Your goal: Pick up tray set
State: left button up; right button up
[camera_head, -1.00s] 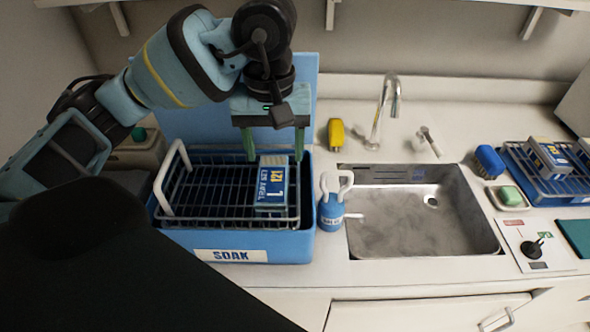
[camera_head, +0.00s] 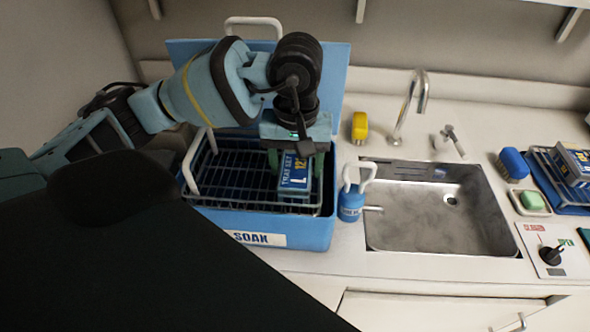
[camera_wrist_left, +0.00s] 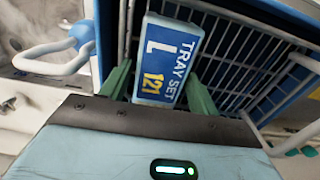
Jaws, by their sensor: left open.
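The tray set (camera_head: 296,172) is a small box with a blue label reading "TRAY SET L 121". It sits in the dark wire basket (camera_head: 236,170) inside the blue SOAK bin (camera_head: 318,236), at the basket's right end. My left gripper (camera_head: 295,160) is over it, pointing down. In the left wrist view the tray set (camera_wrist_left: 165,58) lies between the two green fingers (camera_wrist_left: 160,90), which are open on either side of it. I cannot tell whether either finger touches it. My right gripper is not in view.
Another rack (camera_head: 556,185) with similar boxes stands at the far right.

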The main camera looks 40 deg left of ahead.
aim_at(297, 168)
pick_arm(q)
jog(key=shift+f, duration=0.4)
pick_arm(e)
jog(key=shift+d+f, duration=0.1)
pick_arm(q)
jog(key=c, duration=0.9)
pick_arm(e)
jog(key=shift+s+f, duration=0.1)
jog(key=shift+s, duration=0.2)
pick_arm(q)
jog(key=shift+r, duration=0.15)
